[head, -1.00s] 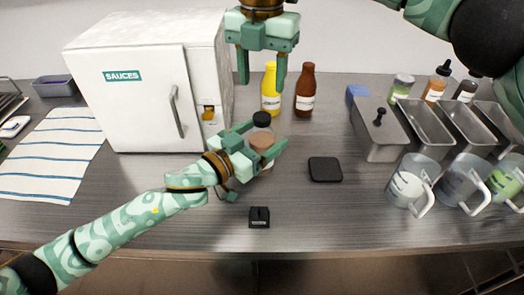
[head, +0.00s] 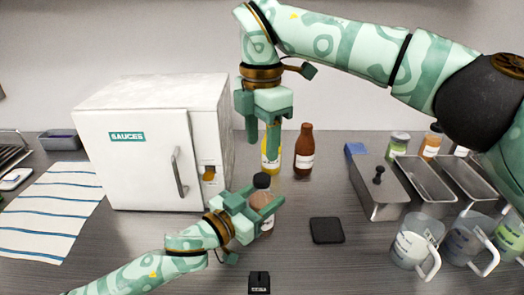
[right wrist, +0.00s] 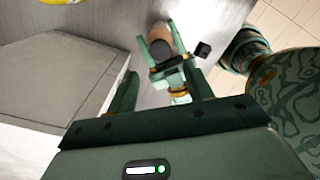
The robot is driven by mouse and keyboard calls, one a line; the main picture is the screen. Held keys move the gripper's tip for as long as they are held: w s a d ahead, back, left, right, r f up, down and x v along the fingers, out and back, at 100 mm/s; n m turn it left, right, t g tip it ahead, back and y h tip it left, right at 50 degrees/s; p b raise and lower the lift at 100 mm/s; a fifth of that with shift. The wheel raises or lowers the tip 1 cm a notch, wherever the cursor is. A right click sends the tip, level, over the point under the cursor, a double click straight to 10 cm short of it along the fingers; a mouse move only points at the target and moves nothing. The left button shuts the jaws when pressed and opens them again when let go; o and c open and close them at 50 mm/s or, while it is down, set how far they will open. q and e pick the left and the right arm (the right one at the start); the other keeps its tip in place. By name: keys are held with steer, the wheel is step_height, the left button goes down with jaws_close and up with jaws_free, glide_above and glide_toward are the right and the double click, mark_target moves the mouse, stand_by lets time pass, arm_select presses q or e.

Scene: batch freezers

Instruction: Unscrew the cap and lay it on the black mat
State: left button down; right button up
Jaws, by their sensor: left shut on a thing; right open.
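A clear jar of brownish contents with a black cap (head: 262,181) stands upright on the steel counter in the head view. My left gripper (head: 266,205) is shut on the jar (head: 260,198) around its body, below the cap. My right gripper (head: 262,146) is open and empty, pointing down above and behind the jar, apart from the cap. The right wrist view shows the jar (right wrist: 160,34) from above, between the left gripper's fingers. The black mat (head: 326,230) lies bare on the counter to the right of the jar.
A white SAUCES cabinet (head: 150,150) stands left of the jar. A yellow bottle (head: 271,160) and a brown bottle (head: 304,152) stand behind. Metal bins (head: 378,190) and measuring jugs (head: 411,245) fill the right. A small black block (head: 259,283) sits in front.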

mark_target(262, 177)
steer(key=m, duration=1.5)
steer(key=shift+f, duration=0.1)
steer(key=shift+m, duration=0.3)
step_height(262, 177, down, 8)
steer(key=shift+r, duration=0.1)
steer(key=c, duration=1)
steer(key=n, duration=0.7)
steer(key=shift+d, duration=0.1)
steer(key=n, duration=0.6)
steer(key=shift+w+r+n, duration=0.1)
steer(key=shift+n, duration=0.2)
steer(key=n, duration=1.2)
steer(key=shift+n, duration=0.3)
steer(key=n, duration=1.5)
steer(key=shift+n, duration=0.4)
steer(key=n, duration=0.5)
steer(key=shift+n, duration=0.4)
steer(key=n, duration=0.6)
steer(key=shift+r, duration=0.1)
